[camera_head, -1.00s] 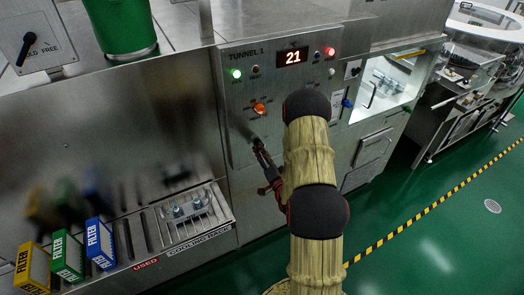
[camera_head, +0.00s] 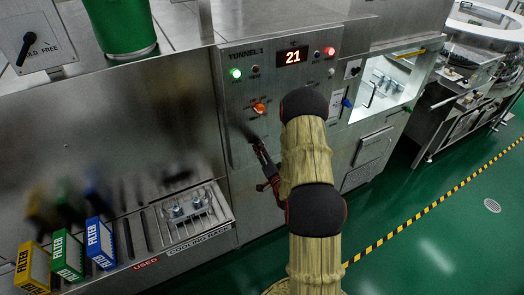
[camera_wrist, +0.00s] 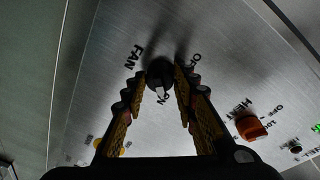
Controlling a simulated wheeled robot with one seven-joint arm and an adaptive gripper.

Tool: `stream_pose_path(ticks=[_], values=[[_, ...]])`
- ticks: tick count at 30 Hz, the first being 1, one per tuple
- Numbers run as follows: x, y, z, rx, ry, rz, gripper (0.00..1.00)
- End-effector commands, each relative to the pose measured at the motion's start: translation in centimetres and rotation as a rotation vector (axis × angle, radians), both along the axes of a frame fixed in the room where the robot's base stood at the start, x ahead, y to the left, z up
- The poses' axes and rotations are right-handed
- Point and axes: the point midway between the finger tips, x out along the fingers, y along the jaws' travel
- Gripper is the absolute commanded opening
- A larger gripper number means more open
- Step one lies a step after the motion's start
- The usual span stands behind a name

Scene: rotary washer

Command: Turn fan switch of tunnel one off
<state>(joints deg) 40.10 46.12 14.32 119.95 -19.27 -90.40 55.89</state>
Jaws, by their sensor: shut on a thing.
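The tunnel one panel (camera_head: 285,95) is a metal face marked TUNNEL 1, with a red display reading 21. In the wrist view, the dark fan switch (camera_wrist: 159,72) sits beside the word FAN, with OFF to its upper right and ON close by it, partly covered. My gripper (camera_wrist: 159,82) has its two fingertips on either side of the knob, shut on it. The knob's exact pointing direction is hard to tell. In the head view my gripper (camera_head: 257,146) is at the panel's lower left and hides the switch.
An orange heat switch (camera_wrist: 250,127) is to the right of the fan switch; it also shows in the head view (camera_head: 259,108), above my gripper. A green light (camera_head: 236,73) and a red light (camera_head: 330,51) glow. A cooling rack (camera_head: 205,222) and filter boxes (camera_head: 99,242) stand lower left.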

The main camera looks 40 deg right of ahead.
Motion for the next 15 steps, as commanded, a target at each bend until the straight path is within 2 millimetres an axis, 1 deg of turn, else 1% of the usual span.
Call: stream_pose_path(ticks=[1, 7, 15], values=[[-0.01, 0.0, -0.03, 0.0, 0.001, -0.001, 0.15], [-0.02, -0.01, -0.04, 0.0, 0.001, -0.001, 0.04], [0.0, -0.04, -0.16, -0.023, 0.006, -0.001, 0.03]])
